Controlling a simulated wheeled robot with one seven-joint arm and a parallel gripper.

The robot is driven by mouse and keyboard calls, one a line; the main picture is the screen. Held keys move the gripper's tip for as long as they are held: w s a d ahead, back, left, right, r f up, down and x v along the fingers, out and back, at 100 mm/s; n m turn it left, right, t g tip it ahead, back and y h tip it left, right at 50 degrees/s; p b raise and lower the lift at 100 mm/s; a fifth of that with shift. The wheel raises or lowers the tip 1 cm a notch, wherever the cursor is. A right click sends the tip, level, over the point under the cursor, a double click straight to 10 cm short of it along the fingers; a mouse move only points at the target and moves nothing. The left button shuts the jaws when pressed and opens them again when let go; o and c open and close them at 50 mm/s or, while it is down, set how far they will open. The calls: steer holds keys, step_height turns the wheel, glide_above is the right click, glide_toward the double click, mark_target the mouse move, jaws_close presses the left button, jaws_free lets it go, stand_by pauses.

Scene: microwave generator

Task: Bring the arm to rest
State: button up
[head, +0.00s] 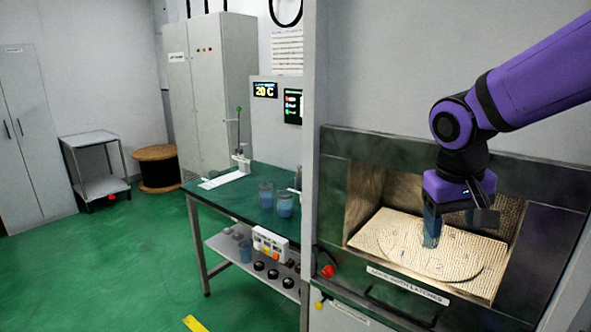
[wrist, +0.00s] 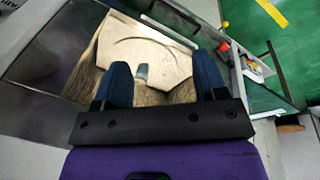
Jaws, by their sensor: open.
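My gripper (head: 446,218) reaches into the open chamber (head: 366,190) in the head view, pointing down over a pale round plate (head: 455,262). In the wrist view its two blue fingers stand wide apart, and my gripper (wrist: 163,64) is open. A small blue-grey vessel (wrist: 141,72) shows between the fingers, nearer the left one, apart from both in that picture. It seems to stand on the pale plate, which also shows in the wrist view (wrist: 150,40). In the head view the vessel is hard to tell from the blue finger.
The chamber's dark metal frame (head: 440,148) surrounds the arm closely. A grey post (head: 314,120) stands to its left. Green floor (head: 100,270) is clear at left.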

steer(key=s+d+r+t+y, duration=0.1)
steer(key=s+d+r+t, duration=0.1)
steer(key=s, duration=0.5)
steer(key=s+d+r+t+y, duration=0.1)
steer(key=s+r, duration=0.3)
steer(key=s, duration=0.3)
steer(key=shift+s+d+t, duration=0.15)
steer(key=shift+d+t, duration=0.2)
steer(key=shift+t, duration=0.05)
